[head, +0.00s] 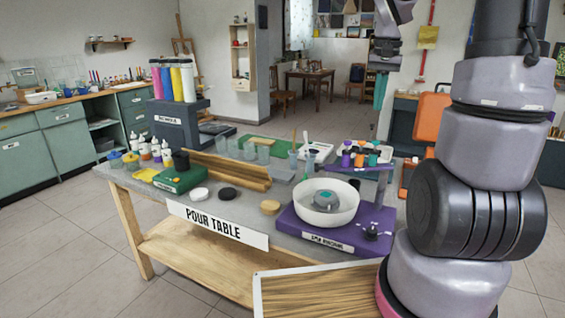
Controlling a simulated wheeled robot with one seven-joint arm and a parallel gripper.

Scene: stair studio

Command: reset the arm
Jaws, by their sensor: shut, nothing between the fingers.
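My arm rises at the right of the head view, in front of the table's right end. My gripper (380,92) hangs down at the upper middle right, its teal fingers together and empty. It is above the level of the table tools and touches nothing that I can see. The pour table (282,243), with its white "POUR TABLE" sign (216,224), stands in front of me. A purple machine (318,237) with a white round bowl (345,214) sits at the table's right end.
Paint bottles (174,80) stand on a dark rack at the table's left. Small coloured pots (366,154) sit on a raised purple shelf near my arm. A wood-grain board (317,290) is at the front. Open floor (60,255) lies to the left.

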